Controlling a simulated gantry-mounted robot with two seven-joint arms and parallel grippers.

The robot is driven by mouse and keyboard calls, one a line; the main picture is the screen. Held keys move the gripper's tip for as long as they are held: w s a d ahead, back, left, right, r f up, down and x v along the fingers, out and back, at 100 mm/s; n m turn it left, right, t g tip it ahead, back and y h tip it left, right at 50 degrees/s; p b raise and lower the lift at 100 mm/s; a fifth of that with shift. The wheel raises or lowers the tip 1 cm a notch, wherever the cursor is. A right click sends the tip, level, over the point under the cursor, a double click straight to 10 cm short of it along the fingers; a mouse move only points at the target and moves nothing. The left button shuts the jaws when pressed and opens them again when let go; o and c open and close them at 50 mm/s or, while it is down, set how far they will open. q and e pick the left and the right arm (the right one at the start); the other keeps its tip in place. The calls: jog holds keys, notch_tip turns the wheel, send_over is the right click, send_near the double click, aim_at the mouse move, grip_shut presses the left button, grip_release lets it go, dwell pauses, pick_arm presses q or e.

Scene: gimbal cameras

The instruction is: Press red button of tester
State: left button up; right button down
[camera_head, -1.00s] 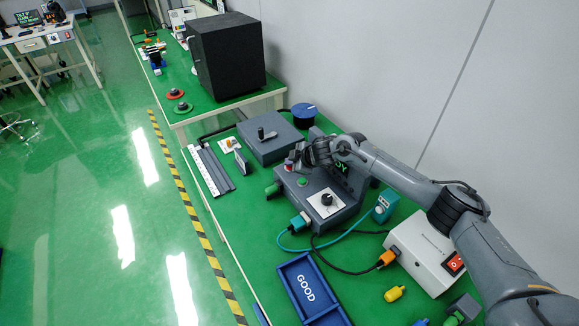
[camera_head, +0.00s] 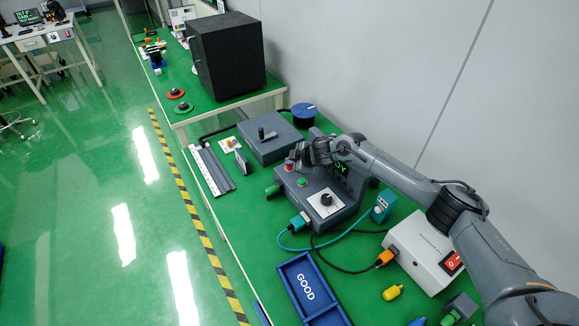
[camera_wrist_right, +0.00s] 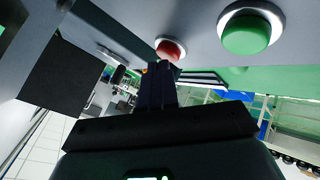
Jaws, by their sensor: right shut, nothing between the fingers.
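The tester (camera_head: 318,200) is a grey box on the green table, with a black knob on a white plate, a green button (camera_head: 302,182) and a red button (camera_head: 289,165) on it. My right gripper (camera_head: 294,160) is at the red button end of the tester, shut and empty. In the right wrist view the shut fingertips (camera_wrist_right: 157,66) are at the red button (camera_wrist_right: 171,49), seemingly touching it; I cannot tell how far it is pressed. The green button (camera_wrist_right: 246,33) is to the right there, clear of the fingers. My left gripper is not in view.
A blue tray marked GOOD (camera_head: 283,271) lies in front of the tester. A white box with a red switch (camera_head: 425,256) stands at right, with cables between. A grey box with a lever (camera_head: 272,140) stands behind the tester. The wall is close behind the table.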

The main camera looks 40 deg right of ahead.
jog(key=shift+r+p, duration=2.15)
jog(key=shift+r, duration=0.1)
jog(key=shift+r+p, duration=0.75)
jog(key=shift+r, duration=0.05)
